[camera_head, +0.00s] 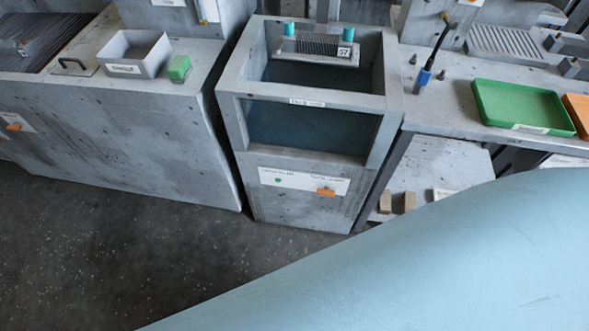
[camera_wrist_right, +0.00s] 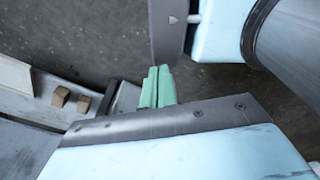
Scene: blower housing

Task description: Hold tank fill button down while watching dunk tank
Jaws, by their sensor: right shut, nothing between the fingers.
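The dunk tank (camera_head: 230,125) is a grey, concrete-like box with dark water behind its front window (camera_head: 310,127), at the centre of the head view. On its lower front is a white label panel (camera_head: 300,181) with a small green button (camera_head: 278,180) and an orange block (camera_head: 326,192). The print is too small to tell which is the fill button. My right gripper shows only in the right wrist view (camera_wrist_right: 157,85); its green fingertips are together and empty, over dark floor. No button shows at its tips. My left gripper is not in view.
A ribbed rack (camera_head: 318,45) sits across the tank top between two teal posts. A grey bin (camera_head: 135,55) and green block (camera_head: 179,68) stand on the left bench. A green tray (camera_head: 522,107) lies right. Wooden blocks (camera_head: 385,202) sit below it. Floor at left is clear.

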